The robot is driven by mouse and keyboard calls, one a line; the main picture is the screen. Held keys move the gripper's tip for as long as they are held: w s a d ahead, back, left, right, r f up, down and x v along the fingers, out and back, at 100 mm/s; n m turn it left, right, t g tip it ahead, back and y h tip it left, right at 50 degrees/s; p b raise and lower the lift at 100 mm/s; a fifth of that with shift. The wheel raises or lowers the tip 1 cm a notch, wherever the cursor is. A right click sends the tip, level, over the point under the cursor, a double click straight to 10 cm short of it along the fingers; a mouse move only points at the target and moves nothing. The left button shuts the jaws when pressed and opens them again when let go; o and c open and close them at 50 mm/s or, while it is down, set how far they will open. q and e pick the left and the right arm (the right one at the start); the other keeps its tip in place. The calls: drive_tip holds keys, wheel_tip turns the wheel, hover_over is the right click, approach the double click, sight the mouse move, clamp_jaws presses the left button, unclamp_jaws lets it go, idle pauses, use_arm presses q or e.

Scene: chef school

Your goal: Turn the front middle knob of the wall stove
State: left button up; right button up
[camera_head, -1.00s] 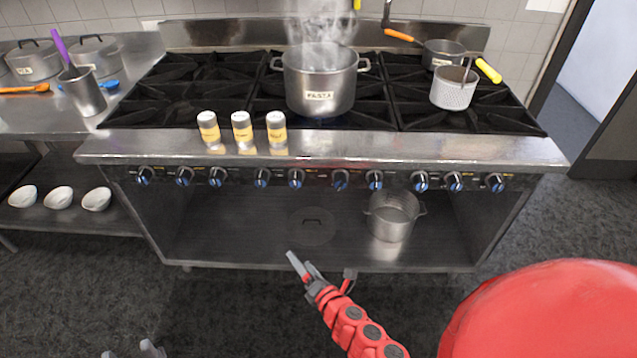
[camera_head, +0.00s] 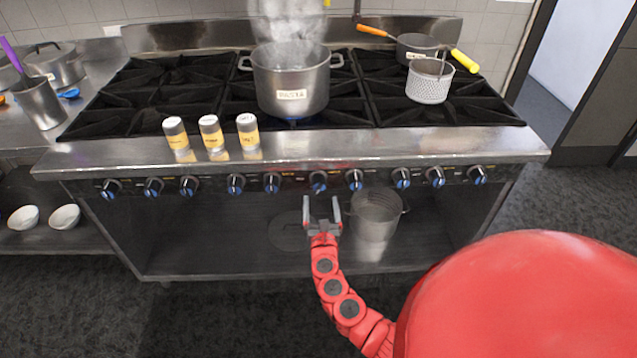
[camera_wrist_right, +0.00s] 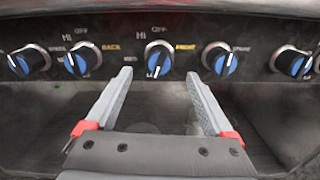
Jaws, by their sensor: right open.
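The wall stove (camera_head: 290,150) has a row of dark knobs with blue faces along its front panel. One knob near the middle (camera_head: 318,181) is straight ahead of my right gripper (camera_head: 322,202). In the right wrist view this knob (camera_wrist_right: 158,58) sits just beyond and between the fingertips of my right gripper (camera_wrist_right: 159,74). An orange word that reads FRONT is beside it, and its white pointer line is near vertical. My right gripper is open and empty, with its fingers pointing at the panel. I cannot tell if they touch the knob. My left gripper is out of view.
A steaming pasta pot (camera_head: 290,80) stands on the middle burners, and several shakers (camera_head: 210,133) stand on the front ledge. A metal pot (camera_head: 376,220) is on the shelf below the panel. Neighbouring knobs (camera_head: 271,183) (camera_head: 354,179) flank the one ahead.

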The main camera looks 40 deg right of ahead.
sight(319, 188)
drive_tip(key=b+x, duration=0.1)
drive_tip(key=x, duration=0.7)
drive_tip(key=shift+w, duration=0.25)
drive_tip(key=shift+c, duration=0.2)
drive_tip(key=c, duration=1.3)
